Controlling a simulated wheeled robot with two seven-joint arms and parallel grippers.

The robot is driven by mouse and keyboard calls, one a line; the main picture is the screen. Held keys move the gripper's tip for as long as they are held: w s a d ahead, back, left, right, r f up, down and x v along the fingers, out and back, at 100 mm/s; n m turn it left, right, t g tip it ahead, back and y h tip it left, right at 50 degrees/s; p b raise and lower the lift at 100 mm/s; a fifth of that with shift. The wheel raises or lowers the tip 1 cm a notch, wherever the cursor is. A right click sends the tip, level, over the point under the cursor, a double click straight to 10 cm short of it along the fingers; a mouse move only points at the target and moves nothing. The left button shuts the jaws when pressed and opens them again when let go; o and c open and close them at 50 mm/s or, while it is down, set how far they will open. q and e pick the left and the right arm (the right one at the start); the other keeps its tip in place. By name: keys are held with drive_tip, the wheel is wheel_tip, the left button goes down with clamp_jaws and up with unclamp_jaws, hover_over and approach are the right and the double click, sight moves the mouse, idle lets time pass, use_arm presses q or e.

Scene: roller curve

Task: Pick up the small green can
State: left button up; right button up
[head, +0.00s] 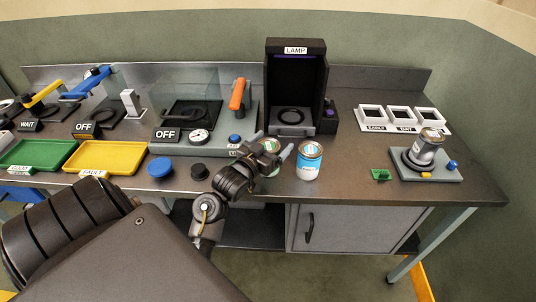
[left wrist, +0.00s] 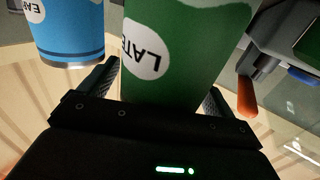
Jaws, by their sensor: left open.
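The small green can (head: 271,145) stands near the front edge of the bench, mostly hidden behind my left gripper in the head view. In the left wrist view the green can (left wrist: 185,55) is large, with a white label patch, and sits between the two fingers. My left gripper (head: 273,158) is open around it; its fingers (left wrist: 160,90) show one on each side of the can. Whether they touch it I cannot tell. My right gripper is not in view.
A blue and white can (head: 308,163) stands close to the right of the green can; it also shows in the left wrist view (left wrist: 66,35). Behind is the black lamp box (head: 296,85). A blue knob (head: 160,167) and a black knob (head: 199,171) are to the left.

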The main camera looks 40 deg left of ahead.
use_arm(q)
drive_tip(key=c, duration=1.1)
drive_tip(key=shift+r, duration=0.1)
drive_tip(key=shift+c, duration=0.2)
